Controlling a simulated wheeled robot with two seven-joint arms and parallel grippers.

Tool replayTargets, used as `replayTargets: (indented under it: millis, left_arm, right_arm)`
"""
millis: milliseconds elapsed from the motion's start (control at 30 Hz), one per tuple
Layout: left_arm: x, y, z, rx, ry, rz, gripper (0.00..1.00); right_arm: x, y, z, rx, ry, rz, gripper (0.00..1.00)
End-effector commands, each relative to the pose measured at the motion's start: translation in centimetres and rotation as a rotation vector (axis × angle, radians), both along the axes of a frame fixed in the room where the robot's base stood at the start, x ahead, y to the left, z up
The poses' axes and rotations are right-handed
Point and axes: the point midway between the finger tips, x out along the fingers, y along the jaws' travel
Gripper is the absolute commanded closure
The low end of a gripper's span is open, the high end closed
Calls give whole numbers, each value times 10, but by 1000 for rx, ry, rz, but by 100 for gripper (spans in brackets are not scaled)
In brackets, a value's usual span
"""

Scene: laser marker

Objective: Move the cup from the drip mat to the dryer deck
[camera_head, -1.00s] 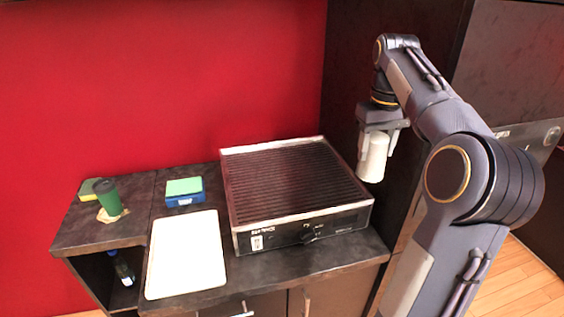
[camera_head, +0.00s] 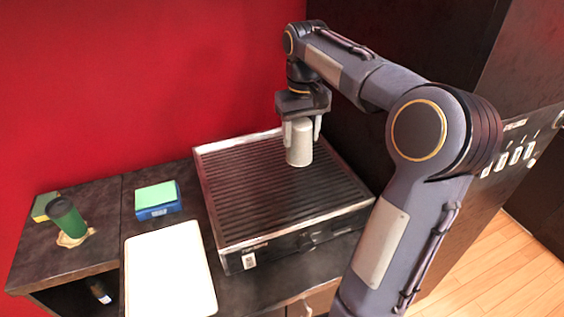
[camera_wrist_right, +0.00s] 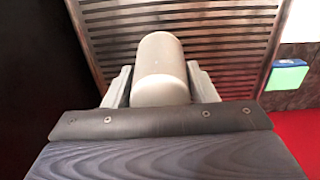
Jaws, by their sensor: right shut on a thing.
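My right gripper (camera_head: 302,138) is shut on a pale grey-white cup (camera_head: 299,150), one finger on each side. The cup is upright in the head view, over the back right part of the dark ribbed deck (camera_head: 258,205) with a metal rim. Whether its base touches the slats cannot be told. In the right wrist view the cup (camera_wrist_right: 160,68) sits between the fingers with the ribbed deck (camera_wrist_right: 232,72) behind it. A flat white mat (camera_head: 168,272) lies bare on the counter left of the deck. My left gripper is not in view.
A green-and-blue sponge block (camera_head: 157,200) lies behind the white mat. A bottle (camera_head: 99,291) is in the shelf below. Most of the ribbed deck is clear.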

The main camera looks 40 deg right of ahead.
Motion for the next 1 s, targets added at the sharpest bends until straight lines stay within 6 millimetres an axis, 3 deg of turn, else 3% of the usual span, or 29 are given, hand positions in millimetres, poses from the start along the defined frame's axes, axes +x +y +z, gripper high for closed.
replayTargets:
  millis: [200,433,633,1000]
  left_arm:
    - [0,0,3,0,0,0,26]
    - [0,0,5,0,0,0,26]
    - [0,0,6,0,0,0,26]
    - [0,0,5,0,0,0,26]
  right_arm:
    - [10,26,-37,1,5,0,74]
    - [15,38,-52,1,3,-1,74]
    - [16,40,-81,1,5,-3,74]
    - [16,40,-87,0,1,-3,74]
